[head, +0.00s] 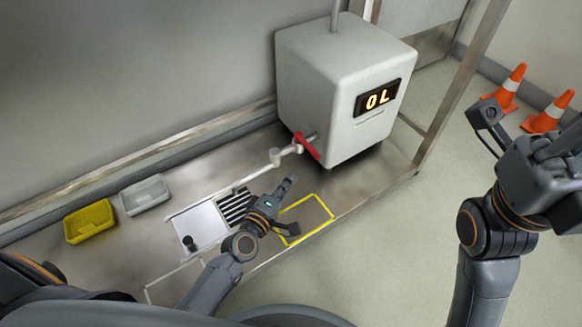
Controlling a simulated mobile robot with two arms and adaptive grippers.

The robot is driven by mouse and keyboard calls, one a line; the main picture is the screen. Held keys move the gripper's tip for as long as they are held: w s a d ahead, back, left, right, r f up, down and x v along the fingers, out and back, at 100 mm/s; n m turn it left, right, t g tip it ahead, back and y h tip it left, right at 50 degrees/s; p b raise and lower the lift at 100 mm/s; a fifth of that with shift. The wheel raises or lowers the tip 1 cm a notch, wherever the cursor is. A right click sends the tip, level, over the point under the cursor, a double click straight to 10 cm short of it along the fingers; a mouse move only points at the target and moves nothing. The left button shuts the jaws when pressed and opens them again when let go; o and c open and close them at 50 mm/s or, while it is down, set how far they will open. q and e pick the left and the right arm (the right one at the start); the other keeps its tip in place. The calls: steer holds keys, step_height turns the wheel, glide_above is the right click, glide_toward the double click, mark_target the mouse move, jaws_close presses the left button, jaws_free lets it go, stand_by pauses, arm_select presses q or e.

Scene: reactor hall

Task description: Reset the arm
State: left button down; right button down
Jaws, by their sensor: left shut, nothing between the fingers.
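My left arm comes up from the bottom and reaches over the metal bench. My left gripper (289,183) is shut and empty, just below the pipe and red valve handle of the white tank. Whether it touches the bench cannot be told. My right arm is raised at the right, off the bench and over the floor. My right gripper (567,143) is partly cut by the right edge of the picture, and its fingers cannot be made out clearly.
The white tank (335,85) shows "0L" and has a red valve handle (307,146). A yellow tray (90,221) and a grey tray (145,194) sit at the bench's left. A yellow outline (325,207) marks the bench. Orange cones (514,82) stand on the floor.

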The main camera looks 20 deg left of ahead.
arm_select(q)
steer(key=shift+d+v, duration=0.2)
steer(key=shift+v, duration=0.8)
